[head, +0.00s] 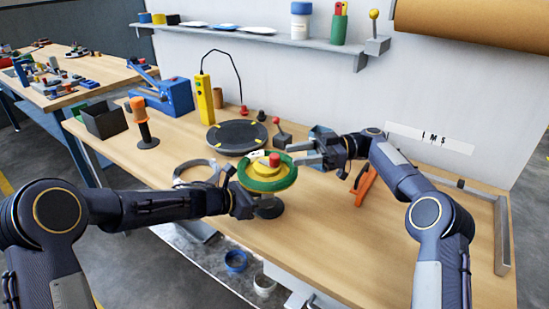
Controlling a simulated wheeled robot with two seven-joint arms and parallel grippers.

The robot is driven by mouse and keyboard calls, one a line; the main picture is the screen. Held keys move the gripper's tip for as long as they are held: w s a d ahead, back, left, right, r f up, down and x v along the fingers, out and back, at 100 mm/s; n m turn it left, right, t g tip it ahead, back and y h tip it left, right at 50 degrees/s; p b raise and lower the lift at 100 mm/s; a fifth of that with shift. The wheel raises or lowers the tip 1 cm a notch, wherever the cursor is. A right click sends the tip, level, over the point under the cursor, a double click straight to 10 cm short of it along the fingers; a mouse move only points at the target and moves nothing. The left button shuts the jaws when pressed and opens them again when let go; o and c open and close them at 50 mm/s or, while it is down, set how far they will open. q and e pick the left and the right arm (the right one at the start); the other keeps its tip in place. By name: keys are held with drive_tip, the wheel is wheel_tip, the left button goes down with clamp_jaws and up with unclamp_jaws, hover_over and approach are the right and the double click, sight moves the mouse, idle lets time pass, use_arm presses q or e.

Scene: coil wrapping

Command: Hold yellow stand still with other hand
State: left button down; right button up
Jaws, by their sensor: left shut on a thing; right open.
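A green ring (284,182) sits around a yellow stand (259,168) with a red knob (274,160) on top.
A grey ring (179,183) lies left of the green ring. A black round plate (237,136), a yellow device (204,97) and a blue machine (176,95) stand behind. An orange tool (366,186) is under my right forearm. The table's right half (420,270) is mostly clear.

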sight(275, 155)
drive_tip(key=x, duration=0.7)
drive_tip(key=shift+d, duration=0.1)
drive_tip(key=c, duration=0.9)
drive_tip(key=shift+c, duration=0.2)
